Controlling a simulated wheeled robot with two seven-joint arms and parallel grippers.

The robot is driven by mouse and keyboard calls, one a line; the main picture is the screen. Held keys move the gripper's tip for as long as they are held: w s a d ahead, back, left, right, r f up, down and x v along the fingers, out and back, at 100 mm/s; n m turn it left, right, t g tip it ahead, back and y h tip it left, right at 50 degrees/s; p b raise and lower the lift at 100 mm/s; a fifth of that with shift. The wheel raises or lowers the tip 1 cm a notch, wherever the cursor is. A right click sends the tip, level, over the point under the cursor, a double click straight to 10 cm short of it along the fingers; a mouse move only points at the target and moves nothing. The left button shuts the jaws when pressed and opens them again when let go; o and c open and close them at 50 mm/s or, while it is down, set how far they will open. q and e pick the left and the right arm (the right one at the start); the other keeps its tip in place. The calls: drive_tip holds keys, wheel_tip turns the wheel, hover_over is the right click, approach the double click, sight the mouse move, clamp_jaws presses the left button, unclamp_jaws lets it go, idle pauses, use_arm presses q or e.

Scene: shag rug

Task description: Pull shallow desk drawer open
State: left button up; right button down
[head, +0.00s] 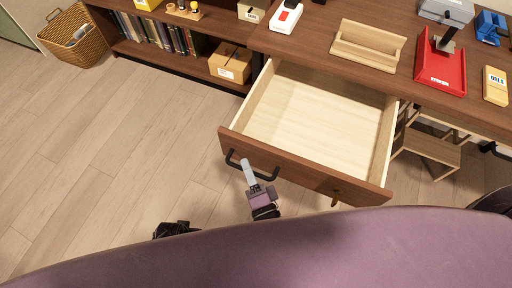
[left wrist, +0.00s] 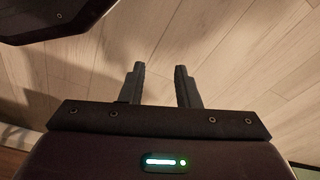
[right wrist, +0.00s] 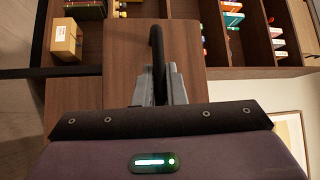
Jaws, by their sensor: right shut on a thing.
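The shallow desk drawer (head: 310,125) stands pulled out from under the brown desk, and its pale wooden inside is empty. Its brown front (head: 300,166) carries a black bar handle (head: 265,177), which also shows in the right wrist view (right wrist: 157,48). My right gripper (head: 250,172) is at the handle's left part, shut on it; in the right wrist view its fingers (right wrist: 160,85) close around the black bar. My left gripper (left wrist: 160,85) is open and empty above the wooden floor; in the head view only a dark part of the left arm shows at the bottom.
The desk top (head: 300,45) holds a wooden tray (head: 368,45), a red tray (head: 440,65) and a yellow box (head: 495,86). A bookshelf with a cardboard box (head: 231,62) stands left of the drawer, and a wicker basket (head: 74,38) beyond. The floor (head: 120,150) at left is clear.

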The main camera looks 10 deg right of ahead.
use_arm(q)
drive_tip(key=shift+s+a+f, duration=0.15)
drive_tip(key=shift+f, duration=0.25)
use_arm(e)
drive_tip(key=shift+s+a, duration=0.45)
drive_tip(key=shift+s, duration=0.2)
drive_tip(key=c, duration=1.5)
unclamp_jaws()
use_arm(q)
drive_tip(key=shift+r, duration=0.2)
use_arm(e)
drive_tip(key=v, duration=0.7)
drive_tip(key=shift+s, duration=0.4)
use_arm(q)
drive_tip(key=shift+s, duration=0.1)
use_arm(e)
drive_tip(key=shift+d, duration=0.15)
